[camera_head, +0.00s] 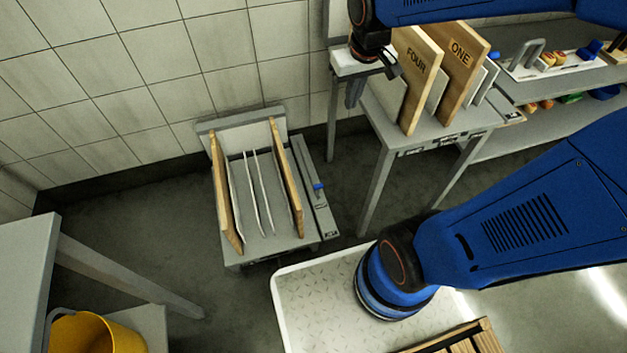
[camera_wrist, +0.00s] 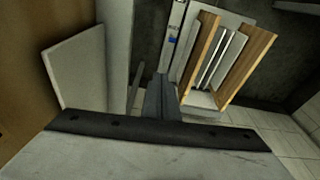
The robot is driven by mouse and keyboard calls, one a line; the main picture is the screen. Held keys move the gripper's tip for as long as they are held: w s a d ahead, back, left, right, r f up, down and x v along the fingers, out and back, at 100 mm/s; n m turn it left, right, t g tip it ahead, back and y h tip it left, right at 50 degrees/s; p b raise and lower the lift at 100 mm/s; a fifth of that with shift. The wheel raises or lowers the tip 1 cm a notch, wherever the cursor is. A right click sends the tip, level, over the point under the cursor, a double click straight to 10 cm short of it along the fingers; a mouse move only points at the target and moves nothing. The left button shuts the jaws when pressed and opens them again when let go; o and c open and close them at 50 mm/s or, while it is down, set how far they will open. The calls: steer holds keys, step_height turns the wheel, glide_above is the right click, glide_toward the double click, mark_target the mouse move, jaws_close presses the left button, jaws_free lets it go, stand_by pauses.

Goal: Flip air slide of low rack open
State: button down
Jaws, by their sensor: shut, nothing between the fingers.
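The low rack (camera_head: 233,255) stands on the floor by the tiled wall. It holds two wooden boards with thin metal plates upright between them. Its air slide (camera_head: 318,205) is a grey strip along the rack's right side with a small blue knob (camera_head: 318,186). In the wrist view the low rack (camera_wrist: 205,98) is at the upper right, with the blue knob (camera_wrist: 171,39) on its left side. My gripper (camera_head: 354,100) is high beside the upper table, apart from the low rack. It is shut and empty; its fingers also show in the wrist view (camera_wrist: 162,85).
A table (camera_head: 440,135) at the right bears tall boards marked FOUR (camera_head: 415,75) and ONE (camera_head: 458,60), close to my gripper. A shelf (camera_head: 545,75) with small items stands behind. A yellow bucket (camera_head: 95,335) is at lower left. Floor left of the low rack is clear.

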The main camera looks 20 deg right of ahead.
steer(key=w+a+f+g, duration=0.35)
steer(key=w+f, duration=0.85)
steer(key=f, duration=0.5)
steer(key=w+a+f, duration=0.1)
steer(key=a+f, duration=0.1)
steer(key=f, duration=0.8)
steer(key=w+a+f+n+g, duration=0.1)
steer(key=w+a+f, duration=0.1)
steer(key=f, duration=0.9)
steer(key=shift+h, duration=0.4)
steer(key=shift+g, duration=0.25)
steer(key=x, duration=1)
steer(key=shift+f, duration=0.1)
steer(key=shift+s+d, duration=0.2)
steer(key=shift+s, duration=0.95)
steer(key=shift+s+d, duration=0.15)
steer(key=shift+s, duration=0.6)
